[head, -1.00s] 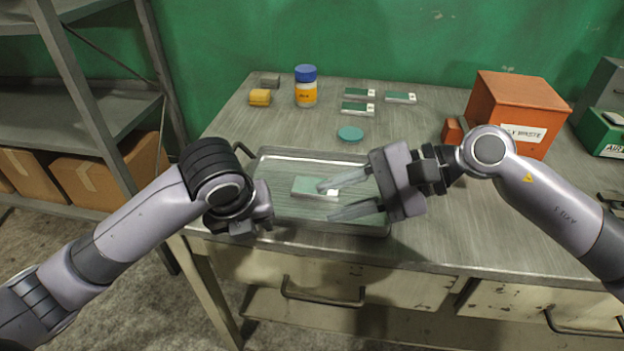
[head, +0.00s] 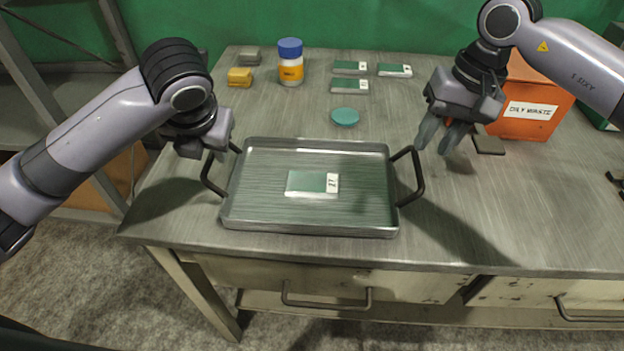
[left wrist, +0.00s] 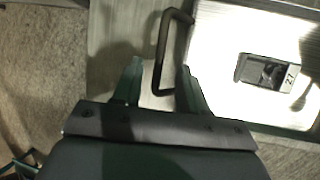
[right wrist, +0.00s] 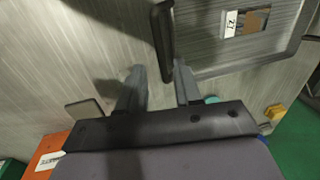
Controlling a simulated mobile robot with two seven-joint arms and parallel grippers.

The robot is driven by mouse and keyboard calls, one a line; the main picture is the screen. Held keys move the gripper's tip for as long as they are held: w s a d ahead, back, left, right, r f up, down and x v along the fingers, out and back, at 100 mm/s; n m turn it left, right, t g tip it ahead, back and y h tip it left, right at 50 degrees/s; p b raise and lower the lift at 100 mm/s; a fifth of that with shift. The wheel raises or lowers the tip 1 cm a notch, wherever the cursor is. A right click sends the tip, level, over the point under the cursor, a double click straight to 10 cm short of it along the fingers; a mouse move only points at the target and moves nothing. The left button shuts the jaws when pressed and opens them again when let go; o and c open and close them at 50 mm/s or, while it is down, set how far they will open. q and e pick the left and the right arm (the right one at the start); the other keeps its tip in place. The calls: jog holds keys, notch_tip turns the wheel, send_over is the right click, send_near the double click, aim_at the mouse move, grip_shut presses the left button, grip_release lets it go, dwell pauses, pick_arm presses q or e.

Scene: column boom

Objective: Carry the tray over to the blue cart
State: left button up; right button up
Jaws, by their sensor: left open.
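The metal tray (head: 310,228) lies flat on the bench with a dark loop handle at each end. A green and white slide box (head: 312,184) lies in it. My left gripper (head: 205,152) is above the left handle (head: 212,180); its fingertips are hidden in the head view. In the left wrist view, its fingers (left wrist: 163,72) are apart, with the handle (left wrist: 161,50) showing between them. My right gripper (head: 436,138) is open, pointing down near the right handle (head: 417,175). In the right wrist view, that handle (right wrist: 163,40) appears between its fingertips (right wrist: 160,75). No blue cart shows.
Behind the tray are a teal disc (head: 345,117), a blue-capped jar (head: 290,65), a yellow block (head: 239,77) and several slide boxes (head: 350,86). An orange waste box (head: 528,112) and a dark flat square (head: 488,144) are at right. Shelving (head: 118,50) stands at left.

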aim_at(210, 157)
pick_arm(q)
jog(key=shift+x, duration=3.65)
pick_arm(e)
jog(key=shift+a+f, duration=0.25)
jog(key=shift+f, duration=0.95)
jog(key=shift+a+f, duration=0.2)
jog(key=shift+f, duration=0.95)
jog(key=shift+a+f, duration=0.25)
jog(key=shift+f, duration=0.95)
pick_arm(q)
jog(key=c, duration=0.7)
pick_arm(e)
grip_shut()
pick_arm(q)
grip_shut()
jog(key=shift+w+r, duration=0.1)
jog(key=shift+r, duration=0.05)
pick_arm(e)
jog(key=shift+r, duration=0.15)
